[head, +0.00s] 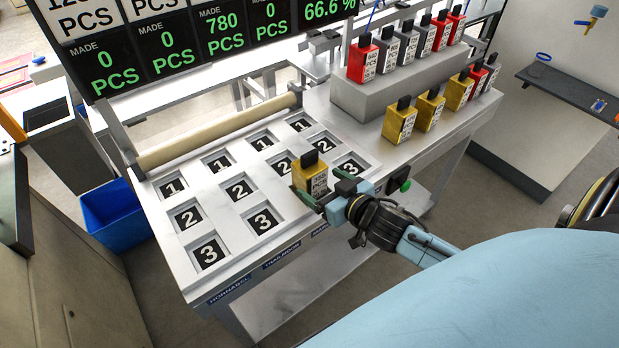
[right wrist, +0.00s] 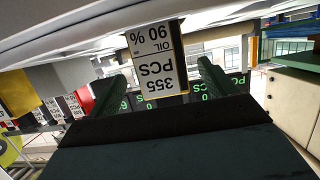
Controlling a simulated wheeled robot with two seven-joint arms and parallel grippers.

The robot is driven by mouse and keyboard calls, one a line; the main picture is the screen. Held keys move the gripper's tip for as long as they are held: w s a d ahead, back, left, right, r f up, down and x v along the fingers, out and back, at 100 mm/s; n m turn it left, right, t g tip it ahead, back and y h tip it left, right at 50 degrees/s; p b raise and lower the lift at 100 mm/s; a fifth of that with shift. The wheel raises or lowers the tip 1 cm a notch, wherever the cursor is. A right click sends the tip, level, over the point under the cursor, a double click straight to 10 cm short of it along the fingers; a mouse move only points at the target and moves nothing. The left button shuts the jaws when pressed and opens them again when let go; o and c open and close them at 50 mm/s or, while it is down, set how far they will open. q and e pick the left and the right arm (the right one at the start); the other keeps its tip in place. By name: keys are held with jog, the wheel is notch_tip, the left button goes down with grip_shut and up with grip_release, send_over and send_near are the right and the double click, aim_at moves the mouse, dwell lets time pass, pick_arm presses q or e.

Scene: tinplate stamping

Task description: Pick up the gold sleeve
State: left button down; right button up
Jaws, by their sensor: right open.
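A gold sleeve (head: 311,179) with a black top and a pale printed label stands upright at the front right part of the numbered tray board (head: 220,267). My right gripper (head: 325,191) is at it, with its green fingers open on either side of the sleeve's lower part. In the right wrist view the sleeve's label (right wrist: 160,68) appears upside down between the two fingers, with gaps showing at both sides. The sleeve's base and the square under it are hidden. My left gripper is in neither view.
More gold sleeves (head: 428,109) stand in a row at the table's right, with red ones behind. Red and grey sleeves (head: 384,54) stand on a grey step (head: 360,100). A roller (head: 220,130) edges the board's back. A display (head: 200,40) hangs behind; a blue bin (head: 112,214) stands left.

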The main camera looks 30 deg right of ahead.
aim_at(309, 153)
jog(key=shift+f+x, duration=0.15)
jog(key=shift+x, duration=1.3)
jog(key=shift+f+x, duration=0.1)
jog(key=shift+x, duration=1.3)
jog(key=shift+s+a, duration=0.1)
jog(key=c, duration=1.4)
jog(key=shift+r, duration=0.1)
jog(key=shift+c, duration=1.2)
notch_tip(309, 153, up, 10)
jog(key=shift+p, duration=0.95)
jog(key=s+a+r+m+h+b, duration=0.1)
jog(key=s+a+r+b, duration=0.2)
jog(key=a, duration=0.6)
jog(key=shift+b+v, duration=0.7)
jog(key=shift+v, duration=0.25)
